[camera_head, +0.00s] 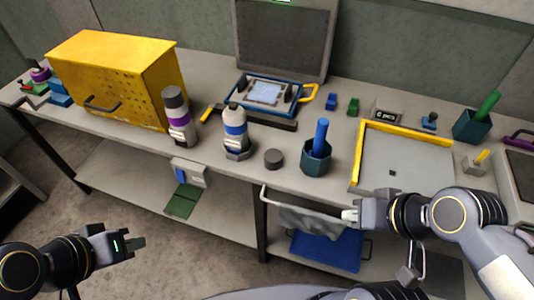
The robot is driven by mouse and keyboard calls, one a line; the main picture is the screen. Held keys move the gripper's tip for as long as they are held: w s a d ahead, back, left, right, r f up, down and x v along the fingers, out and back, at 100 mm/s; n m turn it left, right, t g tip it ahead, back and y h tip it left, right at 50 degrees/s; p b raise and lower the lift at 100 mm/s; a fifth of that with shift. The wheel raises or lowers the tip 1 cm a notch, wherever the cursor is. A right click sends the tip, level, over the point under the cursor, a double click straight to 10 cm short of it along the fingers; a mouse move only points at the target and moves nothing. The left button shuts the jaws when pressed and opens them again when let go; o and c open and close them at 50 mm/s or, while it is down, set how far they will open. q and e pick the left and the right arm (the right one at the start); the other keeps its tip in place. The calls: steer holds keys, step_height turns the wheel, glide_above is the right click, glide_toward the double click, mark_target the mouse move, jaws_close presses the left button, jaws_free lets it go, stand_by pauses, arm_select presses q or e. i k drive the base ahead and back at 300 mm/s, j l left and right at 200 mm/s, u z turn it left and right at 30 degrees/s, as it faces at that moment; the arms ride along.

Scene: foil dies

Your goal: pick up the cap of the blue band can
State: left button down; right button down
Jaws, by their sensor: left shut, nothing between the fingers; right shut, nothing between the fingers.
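The blue band can (235,125) stands upright in a small dark holder on the bench, and its light top shows without a dark cap. A dark grey round cap (274,158) lies flat on the bench just right of it. A purple band can (178,112) stands to the left with a dark cap on top. My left gripper (140,242) is shut and empty, low at the left in front of the bench. My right gripper (347,214) is shut and empty in front of the bench edge, below and right of the cap.
A teal cup (316,161) with a blue handle stands right of the cap. A grey tray with a yellow rim (356,160) is further right. A blue-framed fixture (240,82) and dark bar lie behind. A yellow cabinet (115,75) fills the left. A towel rail (290,203) runs along the front.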

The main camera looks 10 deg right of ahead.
mark_target(273, 158)
steer(key=i+j+z, duration=0.2)
steer(key=j, duration=0.25)
steer(key=i+j+z, duration=0.25)
steer(key=j, duration=0.2)
steer(key=i+j+z, duration=0.2)
steer(key=j, duration=0.3)
steer(key=j+z, duration=0.2)
steer(key=j, duration=0.3)
steer(key=i+j+z, duration=0.2)
steer(key=j, duration=0.3)
steer(key=k, duration=0.1)
